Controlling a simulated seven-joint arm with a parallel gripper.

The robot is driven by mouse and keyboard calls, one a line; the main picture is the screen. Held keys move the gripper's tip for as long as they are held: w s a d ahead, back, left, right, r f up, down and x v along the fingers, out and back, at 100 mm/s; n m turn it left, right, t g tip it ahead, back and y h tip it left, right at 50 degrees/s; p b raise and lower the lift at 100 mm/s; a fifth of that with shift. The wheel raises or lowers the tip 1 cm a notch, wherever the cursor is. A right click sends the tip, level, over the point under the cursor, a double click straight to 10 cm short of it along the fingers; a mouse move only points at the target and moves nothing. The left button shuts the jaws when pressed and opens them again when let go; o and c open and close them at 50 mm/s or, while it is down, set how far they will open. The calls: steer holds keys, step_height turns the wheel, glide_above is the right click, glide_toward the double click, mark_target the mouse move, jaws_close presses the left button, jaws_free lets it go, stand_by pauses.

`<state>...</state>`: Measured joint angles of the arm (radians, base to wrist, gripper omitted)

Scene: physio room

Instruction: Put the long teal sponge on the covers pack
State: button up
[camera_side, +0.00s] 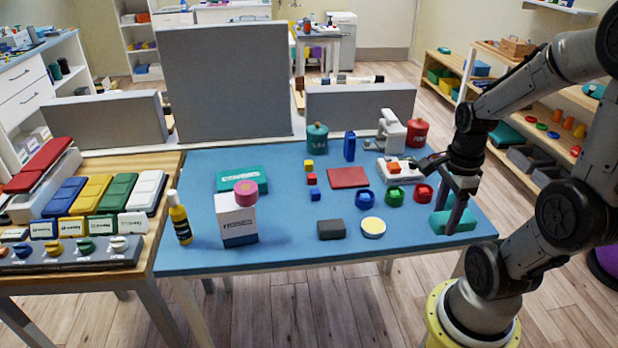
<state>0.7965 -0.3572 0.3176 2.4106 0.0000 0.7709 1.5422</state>
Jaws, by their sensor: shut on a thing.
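The long teal sponge (440,222) is at the right front of the blue-topped table, low at the table surface. My gripper (456,212) points down and is shut on it, with its fingers hiding part of it. I cannot tell whether the sponge is clear of the table. No label is legible enough to name the covers pack. A flat teal pack with a white label (232,181) lies at the left back. A white and navy box (237,226) stands in front of it, with a pink round thing (246,193) on top.
Red, green and blue round pieces (394,194) stand left of my gripper. A yellow bottle (180,222) stands at the left edge. Grey panels (226,85) rise behind.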

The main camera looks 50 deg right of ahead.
steer(key=shift+n, duration=0.9)
steer(key=w+d+r+n, duration=0.55)
steer(key=w+n, duration=0.25)
steer(key=n, duration=0.2)
steer(key=w+a+r+n, duration=0.2)
steer(key=w+n, duration=0.4)
steer(key=w, duration=0.4)
steer(key=w+a+r+n, duration=0.1)
steer(key=w+n, duration=0.5)
steer(key=w, duration=0.4)
steer(key=w+a+f+n, duration=0.3)
steer(key=w+a+f, duration=0.1)
steer(key=w+a, duration=0.4)
steer(key=shift+w+d+f, duration=0.4)
steer(key=shift+w+f, duration=1.7)
steer(key=shift+f, duration=0.05)
steer(key=shift+w+d+f, duration=0.35)
steer(key=shift+w+f, duration=1.75)
steer(key=shift+w+d+f, duration=0.4)
steer(key=shift+w+f, duration=1.7)
steer(key=shift+f, duration=0.05)
steer(key=shift+f, duration=0.2)
